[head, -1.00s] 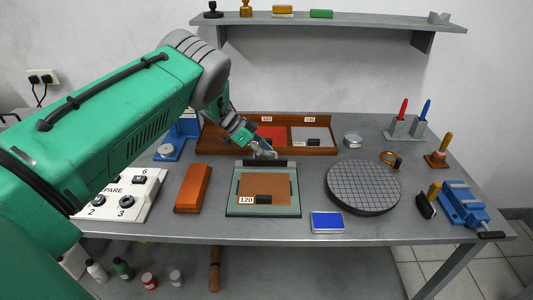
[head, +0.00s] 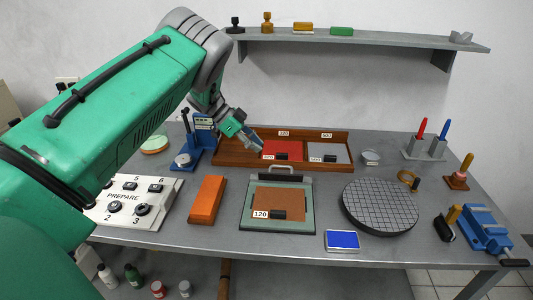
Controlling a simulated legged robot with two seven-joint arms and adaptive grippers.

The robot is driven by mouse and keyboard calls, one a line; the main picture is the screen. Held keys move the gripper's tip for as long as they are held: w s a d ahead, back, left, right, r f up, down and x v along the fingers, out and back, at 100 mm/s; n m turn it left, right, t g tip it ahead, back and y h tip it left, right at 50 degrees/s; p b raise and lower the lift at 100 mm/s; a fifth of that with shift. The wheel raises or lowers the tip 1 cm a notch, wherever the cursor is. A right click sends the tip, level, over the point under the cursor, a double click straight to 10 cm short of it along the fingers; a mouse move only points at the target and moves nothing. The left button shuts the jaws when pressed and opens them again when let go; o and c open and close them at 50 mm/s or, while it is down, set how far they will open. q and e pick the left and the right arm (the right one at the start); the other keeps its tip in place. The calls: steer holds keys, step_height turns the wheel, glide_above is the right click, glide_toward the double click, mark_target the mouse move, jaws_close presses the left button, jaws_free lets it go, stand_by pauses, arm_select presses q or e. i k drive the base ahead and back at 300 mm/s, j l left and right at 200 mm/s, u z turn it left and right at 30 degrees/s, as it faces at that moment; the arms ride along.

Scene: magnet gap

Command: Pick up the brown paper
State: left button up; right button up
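The brown paper (head: 292,199) lies flat on a grey-green board (head: 262,227) in the middle of the bench. A small black block (head: 278,214) sits on its lower edge, beside a "120" label. A dark bar with a silver handle (head: 287,168) runs along the board's back edge. My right gripper is out of view.
A wooden tray (head: 232,157) holds a red sheet (head: 284,150) and a grey sheet (head: 329,153). An orange block (head: 207,200) lies left of the board. A round gridded plate (head: 380,205) and a blue block (head: 342,240) are right of it. A "PREPARE" panel (head: 130,205) is at left.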

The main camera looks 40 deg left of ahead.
mark_target(270, 202)
steer(key=k, duration=1)
